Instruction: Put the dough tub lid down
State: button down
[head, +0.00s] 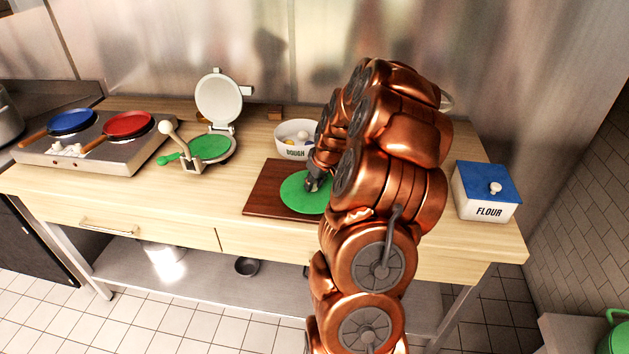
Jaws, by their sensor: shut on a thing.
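The dough tub lid (297,199), a flat green disc, is over the brown wooden board, at or just above its surface; I cannot tell if it touches. My gripper (314,184) is shut on the lid near its middle; the fingertips and whatever they grip are hard to make out. My copper arm hides the lid's right edge. The white dough tub (295,152), labelled DOUGH, stands open behind the board, with pale and yellowish balls inside. My arm covers its right side.
The board (262,198) lies mid-counter. To its left is an open press (217,100) with a green disc (209,148) on it. A burner with blue (72,121) and red (129,123) pans stands far left. A flour box (487,199) with a blue lid stands right.

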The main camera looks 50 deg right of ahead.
jog(key=shift+f+b, duration=0.3)
jog(key=c, duration=0.9)
grip_release()
jog(key=shift+r, duration=0.1)
jog(key=shift+r+p, duration=0.25)
jog(key=shift+p, duration=0.15)
jog(key=shift+b+v, duration=2.05)
jog(key=shift+v, duration=3.9)
